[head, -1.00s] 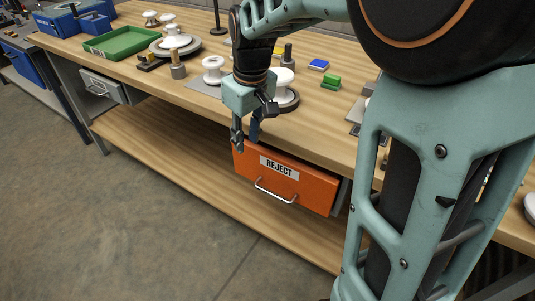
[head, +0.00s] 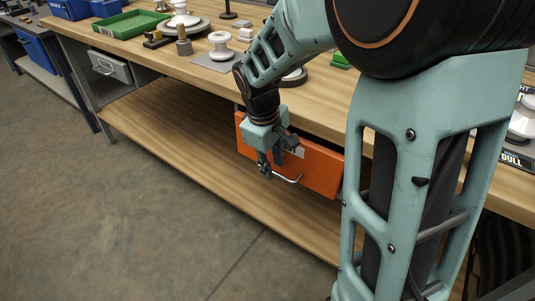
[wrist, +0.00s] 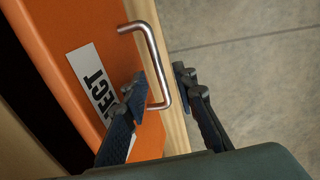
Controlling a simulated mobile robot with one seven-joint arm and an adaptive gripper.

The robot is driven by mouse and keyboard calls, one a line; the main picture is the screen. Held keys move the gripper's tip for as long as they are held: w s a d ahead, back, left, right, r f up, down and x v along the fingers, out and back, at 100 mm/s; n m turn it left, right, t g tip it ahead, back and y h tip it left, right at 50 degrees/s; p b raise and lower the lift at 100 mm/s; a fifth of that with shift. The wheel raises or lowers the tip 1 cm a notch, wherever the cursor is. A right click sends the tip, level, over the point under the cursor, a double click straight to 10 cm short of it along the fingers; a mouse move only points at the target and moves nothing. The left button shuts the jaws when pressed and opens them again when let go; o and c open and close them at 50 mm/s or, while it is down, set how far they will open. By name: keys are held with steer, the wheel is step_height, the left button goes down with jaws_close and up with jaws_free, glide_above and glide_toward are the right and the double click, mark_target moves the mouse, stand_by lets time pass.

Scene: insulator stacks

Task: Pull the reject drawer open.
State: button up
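The orange reject drawer (head: 318,172) sits under the workbench top, its white label partly hidden behind my gripper in the head view. Its front also fills the left of the wrist view (wrist: 60,40), with part of the label readable. The bent metal handle (head: 290,179) shows clearly in the wrist view (wrist: 154,55). My gripper (wrist: 161,78) is open at the handle. One finger shows on the drawer side of the bar and the other on the outer side, with gaps beside the bar. I cannot tell how deep the fingers reach past it.
The wooden bench top (head: 330,95) overhangs the drawer, with white insulators (head: 220,44) and a green tray (head: 130,24) on it. A wooden lower shelf (head: 190,125) runs below. A grey drawer (head: 110,67) is at the left. The floor in front is clear.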

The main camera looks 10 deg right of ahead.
steer(key=shift+w+d+f, duration=0.1)
steer(key=shift+f, duration=0.55)
jaws_close()
